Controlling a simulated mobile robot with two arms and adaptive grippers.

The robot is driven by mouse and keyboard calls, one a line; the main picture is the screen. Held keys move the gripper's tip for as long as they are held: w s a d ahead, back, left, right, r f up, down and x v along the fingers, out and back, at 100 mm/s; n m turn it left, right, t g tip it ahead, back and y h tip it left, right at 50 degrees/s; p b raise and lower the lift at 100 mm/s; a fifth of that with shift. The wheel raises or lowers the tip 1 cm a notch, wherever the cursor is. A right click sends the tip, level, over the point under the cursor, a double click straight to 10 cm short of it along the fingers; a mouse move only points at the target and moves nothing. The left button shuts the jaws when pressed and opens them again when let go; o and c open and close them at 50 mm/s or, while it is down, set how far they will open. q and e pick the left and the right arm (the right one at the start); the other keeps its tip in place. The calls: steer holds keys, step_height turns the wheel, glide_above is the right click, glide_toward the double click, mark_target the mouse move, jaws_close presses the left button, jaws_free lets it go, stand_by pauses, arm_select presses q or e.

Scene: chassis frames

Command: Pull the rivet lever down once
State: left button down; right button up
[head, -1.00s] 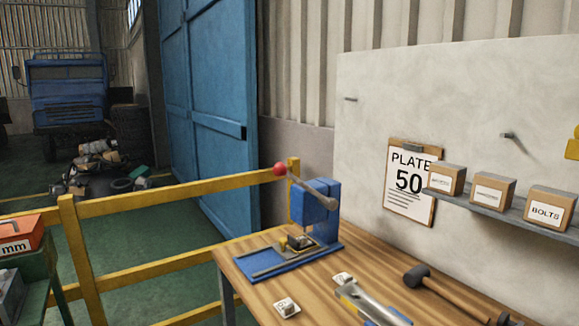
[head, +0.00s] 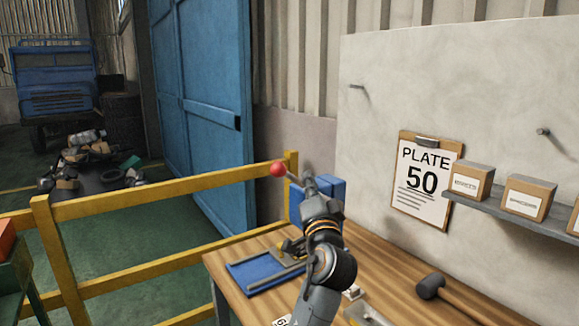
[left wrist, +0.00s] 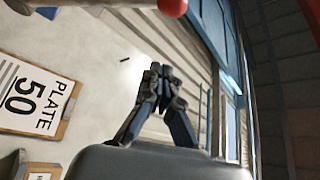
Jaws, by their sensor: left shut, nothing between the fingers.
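The blue rivet press (head: 331,186) stands at the back of the wooden bench (head: 226,266), partly hidden behind my left arm. Its lever ends in a red ball (head: 278,169), raised and pointing left; most of the lever rod is hidden by my gripper. My left gripper (head: 307,174) is in front of the press, just right of the ball in the picture. In the left wrist view its fingers (left wrist: 161,72) are shut and empty. The red ball (left wrist: 172,7) shows at the top edge there, apart from the fingertips. My right gripper is not in view.
A mallet (head: 432,287) lies on the bench at right. A yellow railing (head: 160,203) runs behind and left of the bench. A clipboard (head: 427,181) reading PLATE 50 hangs on the wall beside a shelf (head: 508,218) with boxes.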

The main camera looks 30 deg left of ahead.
arm_select(q)
steer(key=p+x, duration=0.4)
steer(key=x, duration=0.7)
steer(key=s+f, duration=0.1)
steer(key=s+a+f, duration=0.1)
steer(key=s+f+p, duration=0.1)
steer(key=shift+s+a, duration=0.1)
steer(key=shift+a, duration=0.2)
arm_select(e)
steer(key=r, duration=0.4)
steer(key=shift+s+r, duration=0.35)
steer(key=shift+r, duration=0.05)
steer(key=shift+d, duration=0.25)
